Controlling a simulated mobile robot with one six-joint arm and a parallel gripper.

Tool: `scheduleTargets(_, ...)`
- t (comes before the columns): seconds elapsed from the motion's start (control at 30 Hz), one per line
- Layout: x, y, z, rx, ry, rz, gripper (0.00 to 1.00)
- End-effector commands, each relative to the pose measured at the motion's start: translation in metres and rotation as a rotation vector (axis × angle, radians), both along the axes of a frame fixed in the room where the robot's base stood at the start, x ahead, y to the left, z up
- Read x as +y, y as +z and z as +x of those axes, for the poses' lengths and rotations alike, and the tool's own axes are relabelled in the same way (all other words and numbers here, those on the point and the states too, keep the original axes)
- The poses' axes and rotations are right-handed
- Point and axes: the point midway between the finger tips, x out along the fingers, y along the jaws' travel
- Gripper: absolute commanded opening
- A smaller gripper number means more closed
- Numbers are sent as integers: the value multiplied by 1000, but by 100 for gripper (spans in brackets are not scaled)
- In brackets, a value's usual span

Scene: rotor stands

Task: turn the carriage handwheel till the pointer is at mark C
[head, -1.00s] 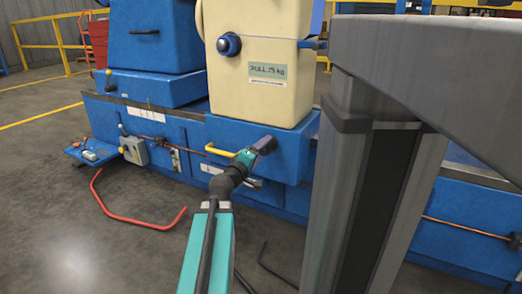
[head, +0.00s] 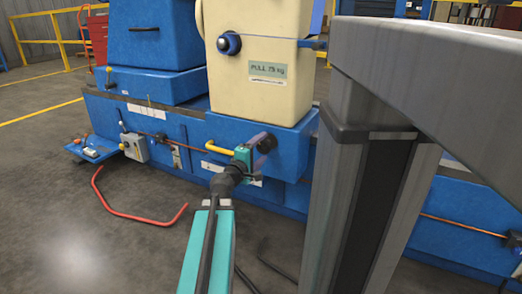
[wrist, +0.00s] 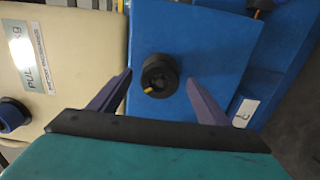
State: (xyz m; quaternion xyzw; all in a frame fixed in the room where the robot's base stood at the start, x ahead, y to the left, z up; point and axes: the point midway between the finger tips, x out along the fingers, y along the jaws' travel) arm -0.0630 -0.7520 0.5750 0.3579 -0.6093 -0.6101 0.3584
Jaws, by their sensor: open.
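A round black knob (wrist: 160,76) with a small yellow mark sits on the blue carriage front, and I take it for the carriage handwheel. It also shows in the head view (head: 267,143), below the cream housing. My gripper (wrist: 160,79) is open, with one purple finger on each side of the knob in the wrist view. Gaps show between the fingers and the knob, and I cannot tell how far the tips are from the face. The gripper (head: 256,146) partly covers the carriage front in the head view. I cannot make out a pointer or mark C.
A blue knob (head: 229,43) is on the cream housing (head: 262,95). A bent red bar (head: 135,214) is over the floor at the left. The floor in front is mostly clear.

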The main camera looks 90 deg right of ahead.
Motion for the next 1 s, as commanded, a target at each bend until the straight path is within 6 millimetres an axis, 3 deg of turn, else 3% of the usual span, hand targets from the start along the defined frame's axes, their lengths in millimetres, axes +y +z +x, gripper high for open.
scheduleTargets(0.53, -28, -1, -15, -2, 0, -1, 70)
scheduleTargets(1.0, -30, 0, -17, -1, 0, 0, 70)
